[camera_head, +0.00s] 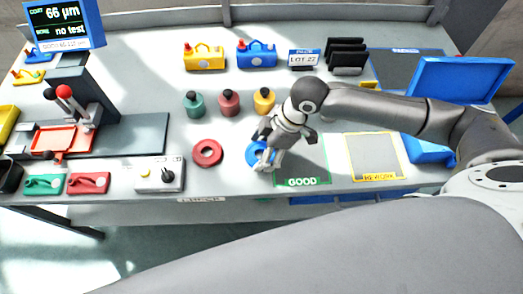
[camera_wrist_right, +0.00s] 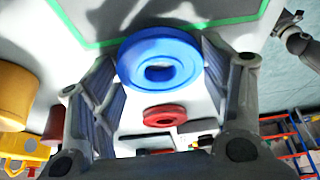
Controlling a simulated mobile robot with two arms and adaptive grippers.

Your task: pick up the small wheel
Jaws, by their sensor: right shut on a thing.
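A blue wheel (camera_head: 254,153) with a centre hole is at my right gripper (camera_head: 265,158), near the front of the bench, left of the green GOOD area. In the right wrist view the blue wheel (camera_wrist_right: 160,57) lies between the two fingers of my right gripper (camera_wrist_right: 158,75), which are shut on it. Whether it touches the bench is hard to tell. A red wheel (camera_head: 207,153) lies flat on the bench to the left, apart from the gripper; it also shows in the right wrist view (camera_wrist_right: 164,116). My left gripper is not visible.
A grey control box (camera_head: 160,174) stands left of the red wheel. Green, red and yellow weights (camera_head: 229,103) stand behind the wheels. The green-outlined GOOD area (camera_head: 313,170) and yellow-outlined area (camera_head: 376,157) lie to the right. A blue bin (camera_head: 460,80) stands far right.

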